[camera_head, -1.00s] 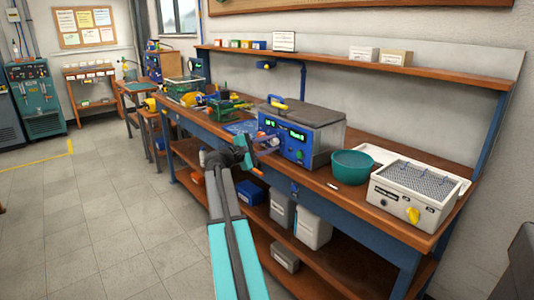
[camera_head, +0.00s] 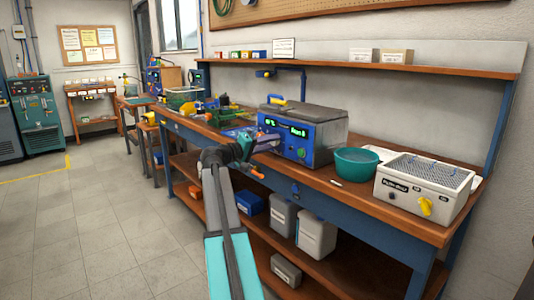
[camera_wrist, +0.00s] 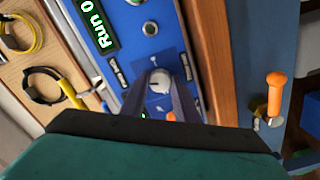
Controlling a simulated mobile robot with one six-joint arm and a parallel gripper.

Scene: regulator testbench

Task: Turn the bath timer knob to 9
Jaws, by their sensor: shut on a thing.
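The bath (camera_head: 325,125) is a blue-fronted box with a grey lid on the workbench. Its green display reads "Run 0" in the wrist view (camera_wrist: 95,25). A light, round knob (camera_wrist: 160,79) with a pointer mark sits on the blue panel, with small printed marks around it. My gripper (camera_wrist: 162,92) has its two dark fingers on either side of this knob and is shut on it. In the head view my gripper (camera_head: 266,143) reaches the left part of the bath's front. The fingers hide part of the knob's scale, and I cannot read its numbers.
An orange-handled part (camera_wrist: 274,95) stands beside the wooden bench edge. A teal bowl (camera_head: 357,162) and a white device with a yellow knob (camera_head: 415,187) stand right of the bath. Floor to the left is clear.

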